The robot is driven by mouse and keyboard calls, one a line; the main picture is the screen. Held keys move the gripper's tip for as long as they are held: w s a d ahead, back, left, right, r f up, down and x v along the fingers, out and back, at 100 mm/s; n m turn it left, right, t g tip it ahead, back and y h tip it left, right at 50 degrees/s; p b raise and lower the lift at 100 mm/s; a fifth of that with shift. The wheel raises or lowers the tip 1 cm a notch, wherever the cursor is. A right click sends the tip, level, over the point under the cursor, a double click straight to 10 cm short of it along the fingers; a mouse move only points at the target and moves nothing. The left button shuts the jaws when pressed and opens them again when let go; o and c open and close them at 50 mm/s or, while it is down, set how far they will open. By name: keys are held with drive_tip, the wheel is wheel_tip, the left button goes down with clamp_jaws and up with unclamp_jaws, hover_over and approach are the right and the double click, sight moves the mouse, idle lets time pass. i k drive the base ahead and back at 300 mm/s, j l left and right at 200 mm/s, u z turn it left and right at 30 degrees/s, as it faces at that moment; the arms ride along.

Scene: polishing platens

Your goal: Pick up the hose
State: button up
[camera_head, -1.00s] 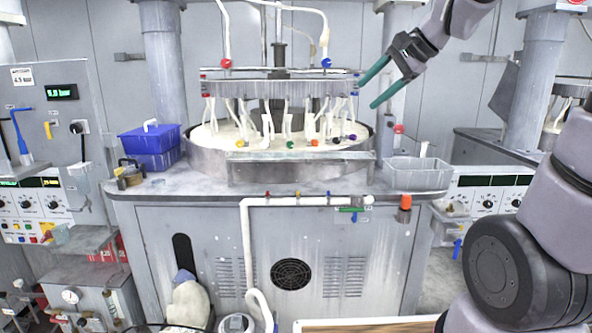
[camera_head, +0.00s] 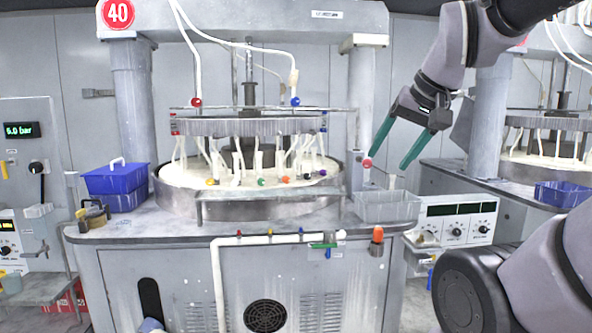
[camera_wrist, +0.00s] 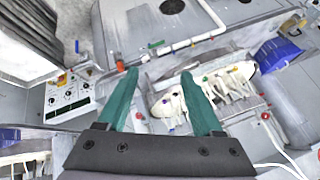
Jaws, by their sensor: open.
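White hoses show in the head view; I cannot tell which one is meant. One long white hose (camera_head: 196,62) comes down from above to a red fitting, and another (camera_head: 294,82) comes down to a blue fitting. Several short white hoses (camera_head: 237,162) hang from a ribbed ring over the round platen (camera_head: 172,190), with coloured ends near its surface. In the wrist view short hoses (camera_wrist: 202,105) appear beyond the fingers. My gripper (camera_head: 389,160), with green fingers, is open and empty, to the right of the platen and apart from the hoses. It also shows in the wrist view (camera_wrist: 159,74).
A grey column (camera_head: 361,95) stands between my gripper and the platen. A clear bin (camera_head: 387,207) sits below the fingers at the bench's right corner. A blue box (camera_head: 115,181) stands at left. A white pipe (camera_head: 216,285) and an orange-topped fitting (camera_head: 377,235) are on the bench front.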

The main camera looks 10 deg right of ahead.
sight(298, 153)
drive_tip(key=i+l+u, duration=0.85)
drive_tip(key=l, duration=0.3)
drive_tip(key=i+l+u, duration=0.3)
drive_tip(key=l, duration=0.2)
